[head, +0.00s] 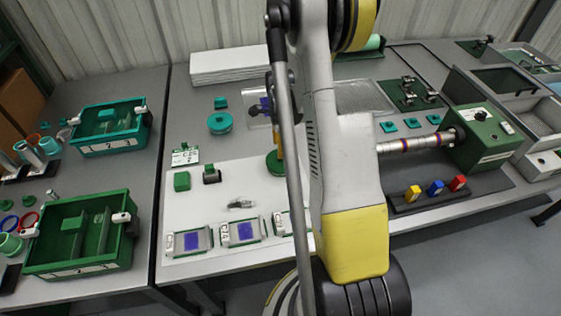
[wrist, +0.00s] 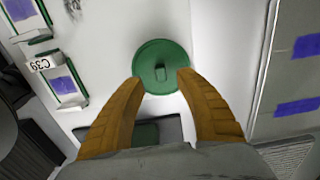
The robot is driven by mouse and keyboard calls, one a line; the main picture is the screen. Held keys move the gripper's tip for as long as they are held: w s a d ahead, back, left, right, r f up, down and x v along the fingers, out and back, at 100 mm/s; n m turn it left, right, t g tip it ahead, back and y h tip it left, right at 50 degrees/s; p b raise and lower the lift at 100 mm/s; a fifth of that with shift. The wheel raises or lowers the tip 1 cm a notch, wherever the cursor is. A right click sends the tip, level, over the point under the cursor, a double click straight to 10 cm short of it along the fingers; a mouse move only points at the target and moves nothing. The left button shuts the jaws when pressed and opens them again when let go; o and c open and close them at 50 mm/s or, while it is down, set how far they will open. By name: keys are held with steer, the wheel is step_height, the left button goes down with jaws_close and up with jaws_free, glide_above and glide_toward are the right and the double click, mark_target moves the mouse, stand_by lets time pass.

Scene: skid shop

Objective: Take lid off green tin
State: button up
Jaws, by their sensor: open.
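The green tin's round lid (wrist: 162,66) with a small raised knob in its middle shows from above in the wrist view. The tin's side is hidden beneath the lid there. In the head view the green tin (head: 273,164) is partly hidden behind my arm. My gripper (wrist: 158,84) is open, with its two tan fingers at the near left and near right edges of the lid. Nothing is held. I cannot tell whether the fingertips touch the lid. A teal round tin (head: 220,123) stands farther back to the left in the head view.
Framed cards with blue squares (head: 188,241) line the front of the white mat (head: 210,205). A green block (head: 182,181) stands at its left. Green (head: 45,262) and teal (head: 78,145) bins stand on the left table. A green machine (head: 480,140) is at right.

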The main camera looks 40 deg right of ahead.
step_height(320, 180, down, 5)
steer(key=shift+d+f+b, duration=0.1)
steer(key=shift+d+b, duration=0.05)
steer(key=shift+b, duration=1.1)
jaws_close()
steer(key=shift+r, duration=0.2)
